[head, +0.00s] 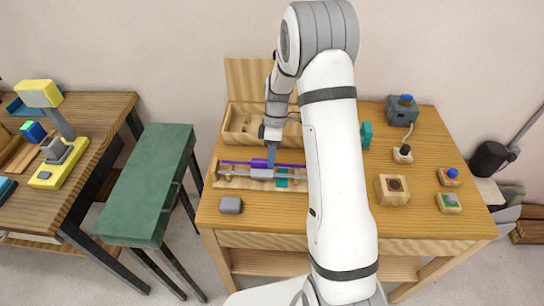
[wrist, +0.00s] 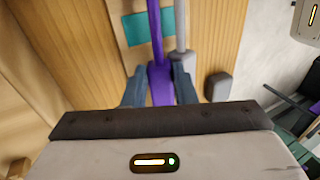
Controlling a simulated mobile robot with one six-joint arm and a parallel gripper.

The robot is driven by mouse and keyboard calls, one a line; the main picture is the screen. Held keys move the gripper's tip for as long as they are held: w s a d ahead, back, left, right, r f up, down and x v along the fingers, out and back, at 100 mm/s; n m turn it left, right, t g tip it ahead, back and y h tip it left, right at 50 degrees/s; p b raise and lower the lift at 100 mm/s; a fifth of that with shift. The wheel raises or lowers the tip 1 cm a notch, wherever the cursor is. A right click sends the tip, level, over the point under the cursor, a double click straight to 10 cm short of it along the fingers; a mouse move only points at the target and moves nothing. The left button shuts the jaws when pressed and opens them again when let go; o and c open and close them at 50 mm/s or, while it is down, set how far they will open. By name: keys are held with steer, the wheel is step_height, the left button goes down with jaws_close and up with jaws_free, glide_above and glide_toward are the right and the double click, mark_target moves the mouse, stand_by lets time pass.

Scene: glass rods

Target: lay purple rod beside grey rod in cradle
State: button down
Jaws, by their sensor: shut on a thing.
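The purple rod (head: 240,162) runs left to right, with a thicker purple middle; in the wrist view the rod (wrist: 155,30) passes between my fingers. My gripper (wrist: 160,85) is shut on that thick part; in the head view my gripper (head: 270,158) comes down from above. The grey rod (head: 235,174), with a thicker grey sleeve, lies parallel on the near side, and it also shows in the wrist view (wrist: 181,25). The wooden cradle (head: 222,183) is under the rods. I cannot tell whether the purple rod touches it. My arm hides the right ends.
A teal patch (head: 282,180) lies by the rods. A grey block (head: 231,205) sits in front of the cradle. An open wooden box (head: 240,122) stands behind.

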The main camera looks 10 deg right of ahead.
steer(key=shift+s+f, duration=0.15)
steer(key=shift+f, duration=0.05)
steer(key=c, duration=1.1)
jaws_free()
steer(key=shift+r, duration=0.1)
step_height(320, 180, up, 13)
steer(key=s+m+t+b, duration=0.1)
steer(key=m, duration=0.2)
steer(key=s+r+m+t+h, duration=0.1)
steer(key=s+r+m+t, duration=0.2)
steer(key=s, duration=0.7)
steer(key=s+r+m+t+h, duration=0.1)
steer(key=s+r+m+t, duration=0.2)
steer(key=s+m, duration=0.5)
steer(key=s+r, duration=0.1)
steer(key=s, duration=0.2)
